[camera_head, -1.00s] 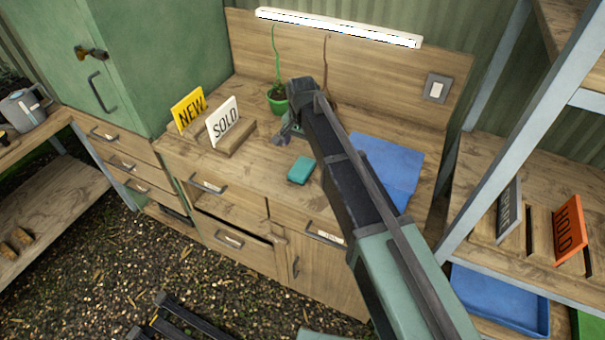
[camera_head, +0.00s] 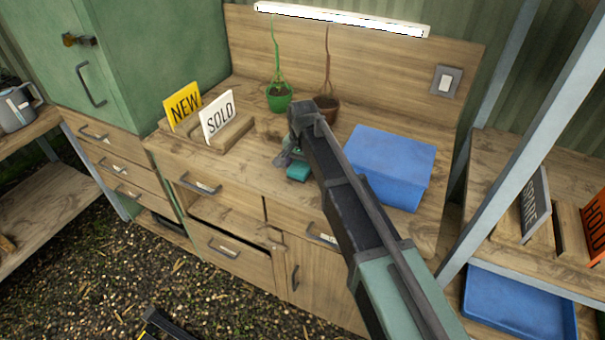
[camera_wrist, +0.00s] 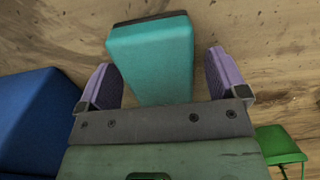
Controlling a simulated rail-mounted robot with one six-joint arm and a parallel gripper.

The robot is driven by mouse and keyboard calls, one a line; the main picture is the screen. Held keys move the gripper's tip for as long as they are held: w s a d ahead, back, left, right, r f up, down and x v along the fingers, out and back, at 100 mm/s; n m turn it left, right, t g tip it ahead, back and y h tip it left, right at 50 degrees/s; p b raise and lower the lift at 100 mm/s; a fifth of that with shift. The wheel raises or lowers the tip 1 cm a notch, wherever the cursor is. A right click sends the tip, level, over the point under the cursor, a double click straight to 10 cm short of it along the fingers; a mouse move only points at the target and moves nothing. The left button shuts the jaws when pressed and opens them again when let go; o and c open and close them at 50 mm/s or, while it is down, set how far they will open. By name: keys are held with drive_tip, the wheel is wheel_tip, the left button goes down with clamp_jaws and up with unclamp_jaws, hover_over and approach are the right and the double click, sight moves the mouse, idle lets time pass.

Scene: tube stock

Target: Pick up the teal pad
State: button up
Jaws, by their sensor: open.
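The teal pad (camera_head: 299,171) lies on the wooden bench top, partly hidden by my arm in the head view. In the wrist view the teal pad (camera_wrist: 152,55) is a rounded block with a dark far edge. My gripper (camera_wrist: 165,80) is open, with one purple-grey finger on each side of the pad's near part and small gaps showing. I cannot tell how high the fingers are above the bench. In the head view my gripper (camera_head: 290,155) is small and mostly hidden behind my arm, over the pad.
A blue box (camera_head: 390,165) stands right of my arm. Green (camera_head: 279,98) and brown (camera_head: 326,108) plant pots stand behind. Bench space between signs and pad is clear.

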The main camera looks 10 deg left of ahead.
sight(303, 163)
drive_tip(key=shift+r, duration=0.1)
drive_tip(key=c, duration=1)
wheel_tip(303, 163, up, 20)
drive_tip(key=p, duration=2)
drive_tip(key=shift+r, duration=0.1)
